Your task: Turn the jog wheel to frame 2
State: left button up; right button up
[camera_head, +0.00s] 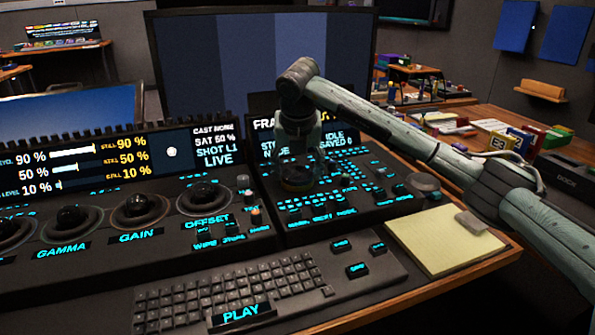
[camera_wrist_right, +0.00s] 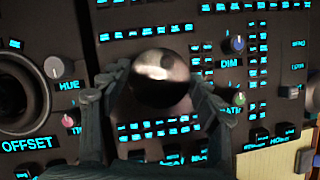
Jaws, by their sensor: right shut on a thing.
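The jog wheel (camera_head: 296,184) is a dark round knob on the right-hand panel (camera_head: 345,205), largely hidden under my right gripper (camera_head: 297,168) in the head view. In the right wrist view the jog wheel (camera_wrist_right: 160,82) is a dark, shiny round shape. The two fingers of my right gripper (camera_wrist_right: 163,88) sit on either side of it, shut on it. The frame display (camera_head: 345,135) behind is partly covered by my right arm; its frame number cannot be read. My left gripper is not in view.
Lit buttons and small knobs (camera_wrist_right: 237,44) surround the wheel closely. A keyboard (camera_head: 240,290) lies in front, and a yellow notepad (camera_head: 440,240) with a grey block on it lies at the right. Trackballs (camera_head: 140,207) line the left panel. A large monitor (camera_head: 260,60) stands behind.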

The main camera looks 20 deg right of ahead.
jog(key=o, duration=1.2)
jog(key=shift+c, duration=0.2)
jog(key=v, duration=1.2)
